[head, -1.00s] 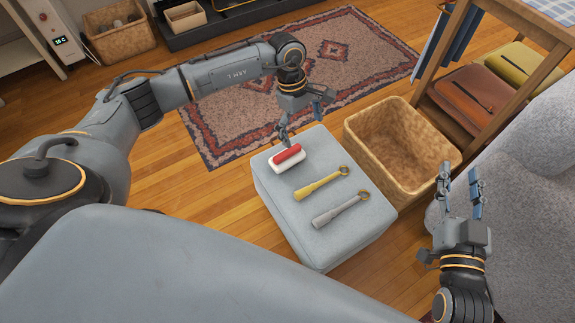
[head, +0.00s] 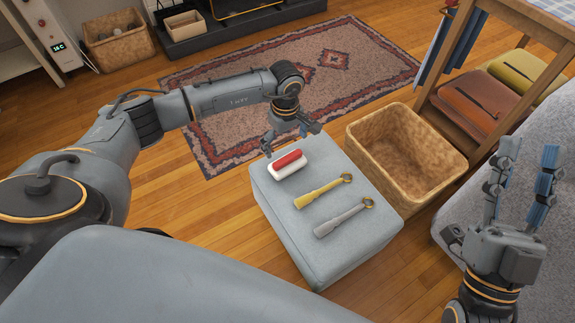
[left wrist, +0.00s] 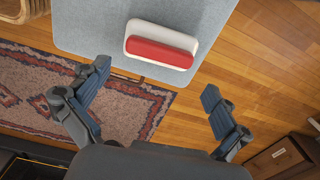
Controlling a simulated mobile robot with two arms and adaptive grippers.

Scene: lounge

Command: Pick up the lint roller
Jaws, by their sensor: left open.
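A red and white rounded block (head: 288,164), which looks most like the lint roller, lies on the far left part of a light grey ottoman (head: 328,262). In the left wrist view the red and white block (left wrist: 161,45) is near the top, beyond the fingertips. My left gripper (head: 291,140) is open and empty, just past the block at the ottoman's far edge, apart from it. In the left wrist view its fingers (left wrist: 157,79) are spread wide. My right gripper (head: 530,152) is open and empty at the right, beside the grey sofa.
A yellow handled item (head: 320,192) and a grey one (head: 342,218), each with a ring end, lie on the ottoman nearer me. A wicker basket (head: 430,187) stands right of the ottoman. A patterned rug (head: 218,85) lies behind. A wooden shelf (head: 452,118) stands at the right.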

